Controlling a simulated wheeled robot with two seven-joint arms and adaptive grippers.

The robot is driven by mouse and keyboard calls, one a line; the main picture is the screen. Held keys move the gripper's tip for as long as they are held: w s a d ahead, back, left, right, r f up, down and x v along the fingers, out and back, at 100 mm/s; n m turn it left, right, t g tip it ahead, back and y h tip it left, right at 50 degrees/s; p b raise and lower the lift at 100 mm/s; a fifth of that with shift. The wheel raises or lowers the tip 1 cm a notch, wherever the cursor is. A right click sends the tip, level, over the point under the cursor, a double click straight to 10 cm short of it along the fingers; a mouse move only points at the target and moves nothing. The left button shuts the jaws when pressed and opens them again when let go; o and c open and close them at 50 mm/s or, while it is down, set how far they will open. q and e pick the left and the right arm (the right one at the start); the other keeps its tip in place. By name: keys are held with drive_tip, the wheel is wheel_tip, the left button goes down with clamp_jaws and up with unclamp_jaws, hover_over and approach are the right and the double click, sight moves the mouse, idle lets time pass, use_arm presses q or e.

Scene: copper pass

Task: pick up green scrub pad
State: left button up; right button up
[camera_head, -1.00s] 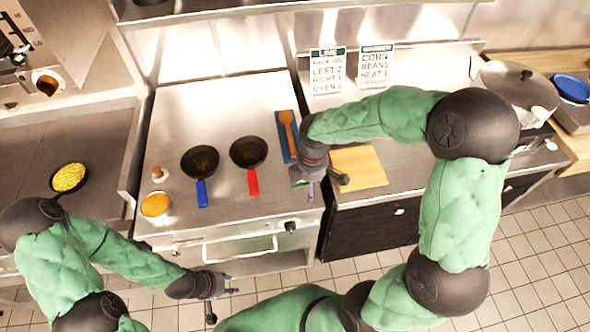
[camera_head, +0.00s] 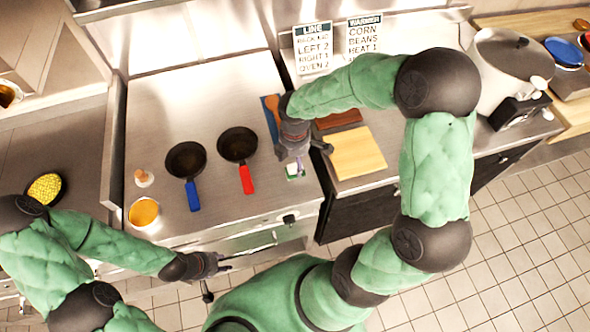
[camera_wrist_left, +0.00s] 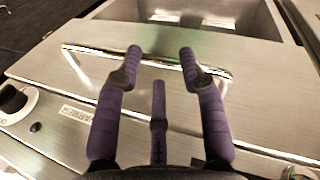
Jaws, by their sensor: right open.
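The green scrub pad (camera_head: 292,176) shows as a small green and white patch at the right front of the steel counter, in the head view. My right gripper (camera_head: 299,163) is right above it, pointing down, open, and hides part of it. I cannot tell whether the fingers touch the pad. My left gripper (camera_head: 226,263) is at the front of the counter, away from the pad. In the left wrist view its purple fingers (camera_wrist_left: 160,58) are spread and empty in front of a metal bar handle (camera_wrist_left: 150,62).
A pan with a blue handle (camera_head: 186,160) and one with a red handle (camera_head: 238,146) stand left of my right gripper. A blue tray (camera_head: 268,105) with an orange utensil lies behind it. A wooden board (camera_head: 355,152) is to the right.

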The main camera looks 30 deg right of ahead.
sight(293, 167)
drive_tip(key=f, duration=0.2)
drive_tip(key=f+b, duration=0.1)
drive_tip(key=f, duration=0.2)
drive_tip(key=shift+w+a, duration=0.15)
drive_tip(key=shift+a, duration=0.05)
drive_tip(key=c, duration=1.3)
